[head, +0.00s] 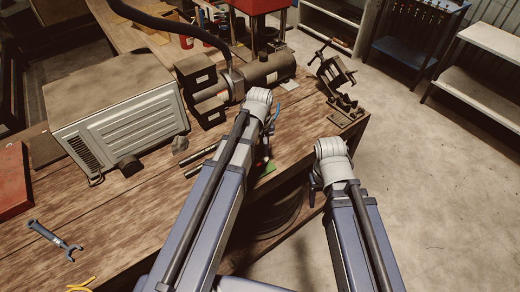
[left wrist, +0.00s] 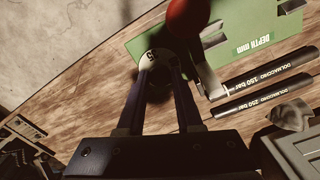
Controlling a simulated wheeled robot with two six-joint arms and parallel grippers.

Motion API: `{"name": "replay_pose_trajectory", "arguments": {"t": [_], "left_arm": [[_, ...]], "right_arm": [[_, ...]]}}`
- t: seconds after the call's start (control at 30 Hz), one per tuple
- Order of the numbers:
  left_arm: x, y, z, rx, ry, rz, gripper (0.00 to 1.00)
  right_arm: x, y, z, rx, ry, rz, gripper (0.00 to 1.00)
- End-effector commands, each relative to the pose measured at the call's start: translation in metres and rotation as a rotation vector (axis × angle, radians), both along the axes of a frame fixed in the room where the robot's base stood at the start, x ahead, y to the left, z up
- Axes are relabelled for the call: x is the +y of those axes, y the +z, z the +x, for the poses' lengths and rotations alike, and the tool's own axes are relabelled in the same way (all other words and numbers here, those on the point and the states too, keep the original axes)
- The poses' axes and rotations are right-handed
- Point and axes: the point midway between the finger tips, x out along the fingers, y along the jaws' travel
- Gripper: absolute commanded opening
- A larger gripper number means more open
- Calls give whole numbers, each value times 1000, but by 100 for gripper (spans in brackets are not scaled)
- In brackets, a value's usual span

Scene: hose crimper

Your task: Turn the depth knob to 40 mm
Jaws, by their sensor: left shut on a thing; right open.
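The depth knob (left wrist: 156,57) shows in the left wrist view as a round piece with a pale, marked dial. My left gripper (left wrist: 159,72) is shut on the knob, one finger on each side. The fingers and shadow hide much of the knob, and I cannot read its setting. In the head view my left arm hides the knob, and a corner of the green plate (head: 265,172) shows beside it. My right gripper (head: 314,190) is open and apart from the crimper, beyond the table's edge.
A red ball (left wrist: 187,14) stands close to my left gripper. Two black hoses (left wrist: 268,65) (left wrist: 262,95) lie beside the plate. A grey ribbed box (head: 125,120), a dark cylindrical machine (head: 265,72) and a wrench (head: 55,240) are on the wooden table.

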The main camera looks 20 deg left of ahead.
Motion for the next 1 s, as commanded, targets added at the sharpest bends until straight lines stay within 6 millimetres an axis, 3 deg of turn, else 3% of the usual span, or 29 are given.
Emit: {"name": "replay_pose_trajectory", "arguments": {"t": [0.13, 0.17, 0.4, 0.77, 1.0], "left_arm": [[0, 0, 0, 0, -1, 0, 0], [0, 0, 0, 0, -1, 0, 37], [0, 0, 0, 0, -1, 0, 64], [0, 3, 0, 0, -1, 0, 64], [0, 21, 0, 0, -1, 0, 64]], "right_arm": [[0, 0, 0, 0, 0, 0, 59], [0, 0, 0, 0, 0, 0, 59], [0, 0, 0, 0, 0, 0, 59], [0, 3, 0, 0, 0, 0, 59], [0, 21, 0, 0, -3, 1, 59]]}}
